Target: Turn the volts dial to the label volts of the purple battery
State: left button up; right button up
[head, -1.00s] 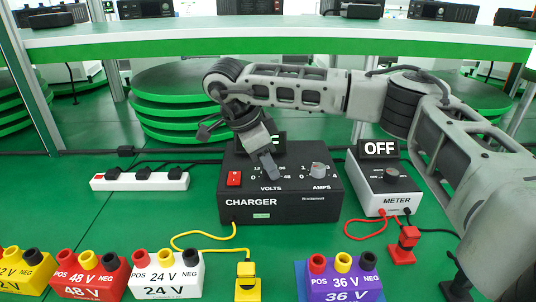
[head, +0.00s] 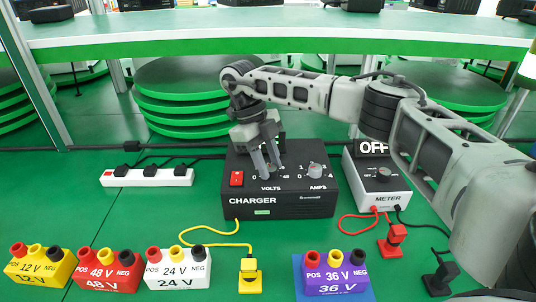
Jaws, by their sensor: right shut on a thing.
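The black charger (head: 300,203) stands mid-table, with a red switch (head: 236,178) on its face. My right gripper (head: 268,172) reaches it from above and its fingers are shut on the volts dial (head: 270,169), above the VOLTS label. The fingers cover most of this dial and part of its scale, so I cannot tell where it points. The grey amps dial (head: 315,170) shows to its right. The purple battery (head: 335,274) at the front is labelled 36 V and sits on a blue mat (head: 299,272). My left gripper is not in view.
Yellow 12 V (head: 40,267), red 48 V (head: 108,272) and white 24 V (head: 178,270) batteries stand front left. The meter (head: 378,184), with an OFF sign, is right of the charger. A white power strip (head: 147,177) lies left. Yellow and red leads cross the table.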

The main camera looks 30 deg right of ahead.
jog(key=m+y+p, duration=0.1)
jog(key=m, duration=0.1)
jog(key=m+p, duration=0.2)
jog(key=shift+d+r+m+y, duration=0.2)
jog(key=shift+m+y, duration=0.1)
jog(key=shift+y, duration=0.1)
jog(key=m+y+p, duration=0.1)
jog(key=m+p, duration=0.1)
jog(key=shift+m, duration=0.4)
jog(key=m+t+y+p, duration=0.1)
jog(key=m+p, duration=0.2)
jog(key=shift+d+m, duration=0.1)
jog(key=shift+m, duration=0.3)
jog(key=shift+m+y+p, duration=0.3)
jog(key=shift+m+p, duration=0.35)
jog(key=shift+m, duration=0.05)
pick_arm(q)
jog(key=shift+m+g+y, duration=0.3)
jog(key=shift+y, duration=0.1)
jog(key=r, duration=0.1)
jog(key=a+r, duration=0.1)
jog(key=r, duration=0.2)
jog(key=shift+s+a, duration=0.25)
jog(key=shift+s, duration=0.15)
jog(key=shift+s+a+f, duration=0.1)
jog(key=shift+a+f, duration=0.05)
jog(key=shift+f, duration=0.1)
pick_arm(e)
jog(key=shift+f+m, duration=0.15)
jog(key=shift+m, duration=0.15)
